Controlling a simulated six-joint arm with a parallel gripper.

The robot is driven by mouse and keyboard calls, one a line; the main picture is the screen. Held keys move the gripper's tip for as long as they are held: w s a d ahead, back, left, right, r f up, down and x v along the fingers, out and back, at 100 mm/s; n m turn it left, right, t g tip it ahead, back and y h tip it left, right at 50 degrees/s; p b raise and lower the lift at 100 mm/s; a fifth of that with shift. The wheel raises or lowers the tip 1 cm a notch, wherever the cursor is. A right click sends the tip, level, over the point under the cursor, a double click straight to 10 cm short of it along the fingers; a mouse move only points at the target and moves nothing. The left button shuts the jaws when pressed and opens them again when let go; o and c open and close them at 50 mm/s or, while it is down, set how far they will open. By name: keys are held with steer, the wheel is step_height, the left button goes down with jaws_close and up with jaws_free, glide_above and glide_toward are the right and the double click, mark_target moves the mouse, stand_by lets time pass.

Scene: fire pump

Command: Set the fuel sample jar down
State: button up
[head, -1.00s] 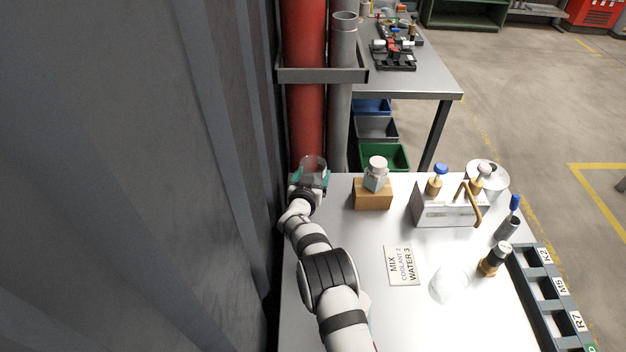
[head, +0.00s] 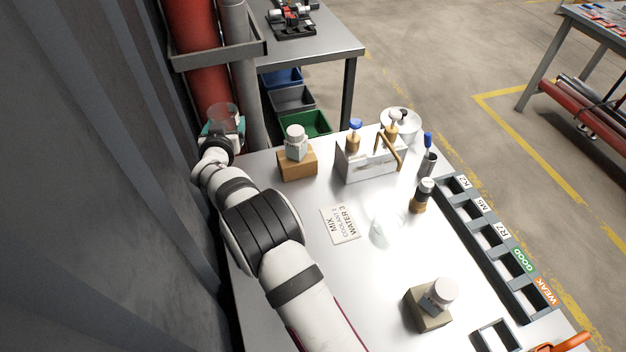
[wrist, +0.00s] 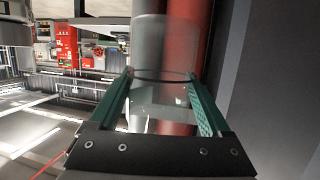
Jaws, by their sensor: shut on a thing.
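The fuel sample jar (head: 222,113) is a clear, see-through cylinder held up at the far left corner of the bench, in front of the red pipe. My gripper (head: 222,128) is shut around it with teal fingers. In the wrist view, the jar (wrist: 163,95) sits between the two green fingers of my gripper (wrist: 160,76), and the pipes show through its wall. No surface shows touching the jar's base.
A wooden block with a bottle (head: 296,142), a white bottle carrier (head: 370,165), a clear glass item (head: 382,230) and a labelled rack (head: 490,235) stand around. The wall and red pipe (head: 195,60) are close to my gripper.

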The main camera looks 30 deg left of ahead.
step_height(320, 180, up, 10)
steer(key=r, duration=0.1)
steer(key=w+d+m+t+h, duration=0.3)
steer(key=d+m+h, duration=0.9)
steer(key=d, duration=1.7)
steer(key=shift+n+g+h, duration=0.5)
steer(key=shift+g+h, duration=0.2)
steer(key=shift+g, duration=0.1)
steer(key=f, duration=1.4)
steer(key=w+f, duration=0.1)
steer(key=f, duration=0.6)
steer(key=shift+w+d, duration=0.1)
steer(key=shift+d, duration=0.25)
steer(key=shift+f, duration=0.35)
steer(key=shift+f, duration=0.4)
